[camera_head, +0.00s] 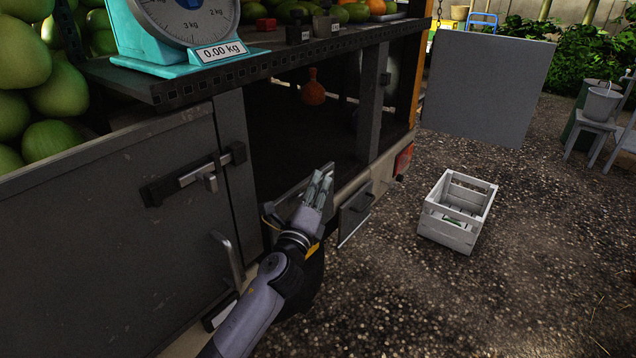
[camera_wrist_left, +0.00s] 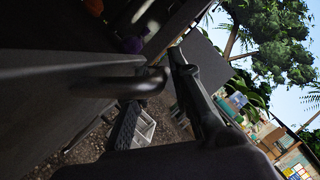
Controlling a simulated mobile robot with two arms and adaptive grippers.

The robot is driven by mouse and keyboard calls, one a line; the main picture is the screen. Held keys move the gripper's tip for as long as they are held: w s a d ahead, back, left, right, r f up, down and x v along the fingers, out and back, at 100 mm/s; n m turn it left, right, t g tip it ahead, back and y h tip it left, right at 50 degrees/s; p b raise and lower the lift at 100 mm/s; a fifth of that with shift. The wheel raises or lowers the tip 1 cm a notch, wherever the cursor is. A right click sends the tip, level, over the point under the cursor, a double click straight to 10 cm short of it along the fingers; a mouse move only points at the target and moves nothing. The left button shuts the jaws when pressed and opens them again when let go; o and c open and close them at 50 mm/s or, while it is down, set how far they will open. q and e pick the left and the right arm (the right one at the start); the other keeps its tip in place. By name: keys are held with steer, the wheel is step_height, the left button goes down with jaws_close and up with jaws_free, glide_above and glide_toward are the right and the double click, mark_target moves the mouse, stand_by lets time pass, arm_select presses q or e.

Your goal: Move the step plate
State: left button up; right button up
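A grey plate (camera_head: 355,212) with a small dark latch hangs tilted at the truck's lower rear edge, and looks like the step plate. My left gripper (camera_head: 319,188) is just left of it, fingers pointing up, in front of the truck's open bay. In the left wrist view, a gap shows between the dark fingers (camera_wrist_left: 158,108), with the ground and crate seen through it. A dark rounded bar (camera_wrist_left: 120,86) lies close to the fingers; I cannot tell whether they touch it. Another flat grey panel (camera_head: 288,203) is partly hidden behind the gripper. My right gripper is not in view.
A white slatted crate (camera_head: 451,238) stands on the gravel at right. A grey panel (camera_head: 487,85) sticks out above. The truck's closed door (camera_head: 110,235) has a latch and handle. A scale (camera_head: 190,40) and fruit are on the shelf.

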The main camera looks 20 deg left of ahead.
arm_select(q)
steer(key=shift+x, duration=0.75)
steer(key=shift+c, duration=0.4)
jaws_close()
